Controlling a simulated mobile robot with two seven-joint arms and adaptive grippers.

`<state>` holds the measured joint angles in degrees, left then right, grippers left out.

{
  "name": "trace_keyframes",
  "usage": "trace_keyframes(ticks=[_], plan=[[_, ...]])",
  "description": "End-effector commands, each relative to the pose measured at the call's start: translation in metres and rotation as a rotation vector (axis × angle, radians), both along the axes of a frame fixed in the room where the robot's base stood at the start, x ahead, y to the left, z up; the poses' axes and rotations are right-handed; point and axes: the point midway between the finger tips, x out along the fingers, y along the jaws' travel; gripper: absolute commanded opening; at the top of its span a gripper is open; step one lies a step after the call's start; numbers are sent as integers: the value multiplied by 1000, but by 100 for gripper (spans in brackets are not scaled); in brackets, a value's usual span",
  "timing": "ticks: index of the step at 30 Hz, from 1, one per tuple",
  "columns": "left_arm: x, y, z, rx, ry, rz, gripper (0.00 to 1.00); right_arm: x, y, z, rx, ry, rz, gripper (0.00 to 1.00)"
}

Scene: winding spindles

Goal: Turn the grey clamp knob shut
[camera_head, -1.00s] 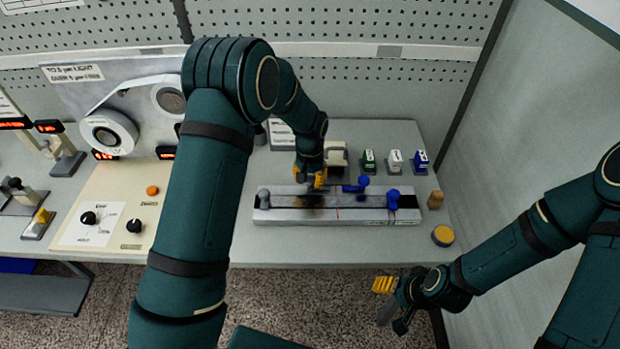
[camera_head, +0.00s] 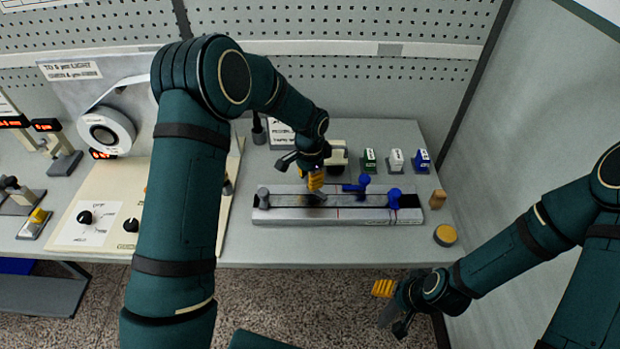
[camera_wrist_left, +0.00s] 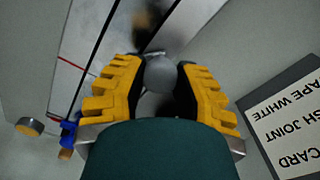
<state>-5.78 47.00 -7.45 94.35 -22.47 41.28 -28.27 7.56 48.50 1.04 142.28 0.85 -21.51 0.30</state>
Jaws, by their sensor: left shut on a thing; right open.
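A splicing block (camera_head: 345,214) lies on the bench. In the left wrist view, a grey round knob (camera_wrist_left: 160,73) sits between the yellow fingers of my left gripper (camera_wrist_left: 157,85), which is shut on it. In the head view my left gripper (camera_head: 316,182) is over the back edge of the block, left of its middle, and mostly hides this knob. Another grey knob (camera_head: 263,194) stands at the block's left end. Two blue knobs, one at the back (camera_head: 363,181) and one at the right (camera_head: 394,195), are on the right half. My right gripper (camera_head: 384,289) is open and empty before the bench.
Green, white and blue small boxes (camera_head: 396,160) stand behind the block. A wooden peg (camera_head: 437,199) and a yellow-topped round tin (camera_head: 445,235) are at the right. A control panel (camera_head: 110,190) with black dials is at the left. A printed card (camera_wrist_left: 290,125) lies near my left gripper.

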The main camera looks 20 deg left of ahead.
Motion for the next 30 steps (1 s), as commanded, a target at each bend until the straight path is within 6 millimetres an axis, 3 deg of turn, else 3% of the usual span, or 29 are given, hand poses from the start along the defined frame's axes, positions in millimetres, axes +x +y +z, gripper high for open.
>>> trace_keyframes(ticks=[18, 30], plan=[[-2, 0, -2, -2, 6, -573, 0, 0, 0, 1, 0, 0, 0, 63], [-2, 0, -2, -1, 7, -821, 0, 0, 0, 5, 1, 0, 0, 63]])
